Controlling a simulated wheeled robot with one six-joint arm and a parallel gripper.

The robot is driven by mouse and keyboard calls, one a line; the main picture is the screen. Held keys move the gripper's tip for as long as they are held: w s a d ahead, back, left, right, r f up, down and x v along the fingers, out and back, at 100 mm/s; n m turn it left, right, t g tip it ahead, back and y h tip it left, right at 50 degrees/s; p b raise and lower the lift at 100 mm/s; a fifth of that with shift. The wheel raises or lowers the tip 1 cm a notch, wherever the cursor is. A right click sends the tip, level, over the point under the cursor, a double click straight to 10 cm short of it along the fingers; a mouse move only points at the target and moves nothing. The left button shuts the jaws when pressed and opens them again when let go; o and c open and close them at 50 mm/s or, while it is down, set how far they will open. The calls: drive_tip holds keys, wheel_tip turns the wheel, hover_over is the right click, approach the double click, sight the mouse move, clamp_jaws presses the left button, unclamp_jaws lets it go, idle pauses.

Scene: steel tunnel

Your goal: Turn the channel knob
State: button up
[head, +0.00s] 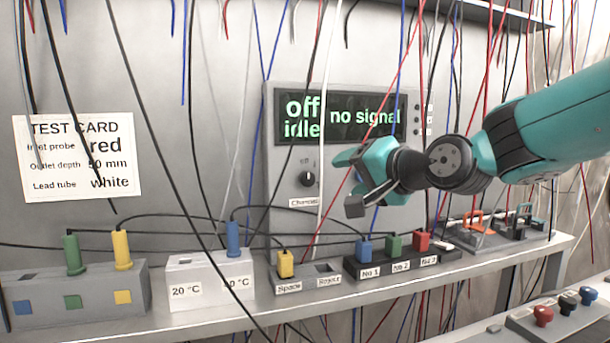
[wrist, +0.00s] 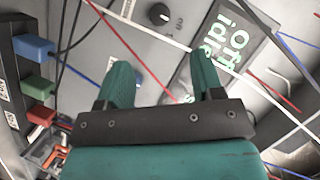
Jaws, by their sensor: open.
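The channel knob (head: 307,179) is a small dark round knob on the grey meter box (head: 285,205), below its display and above a label reading "Channel". The knob also shows in the wrist view (wrist: 158,14), beyond my fingers and a little left of the middle. My gripper (head: 350,183) is to the right of the knob in the head view. Its teal fingers are apart and empty in the wrist view (wrist: 160,75), clear of the knob. The display (head: 342,116) reads "off idle" and "no signal".
Several hanging wires cross the space before the box, including a white cable (head: 326,110) near the knob. On the shelf (head: 200,318) stand a black block (head: 360,270) with coloured plugs, hot and cold wells (head: 195,290) and a probe rack (head: 80,290). A test card (head: 78,157) hangs left.

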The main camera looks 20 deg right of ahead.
sight(310, 179)
drive_tip(key=p+x, duration=0.3)
drive_tip(key=x, duration=0.7)
drive_tip(key=shift+w, duration=0.15)
drive_tip(key=shift+p+x, duration=0.45)
drive_tip(key=shift+x, duration=0.35)
drive_tip(key=shift+f, duration=0.1)
drive_tip(key=shift+c, duration=0.4)
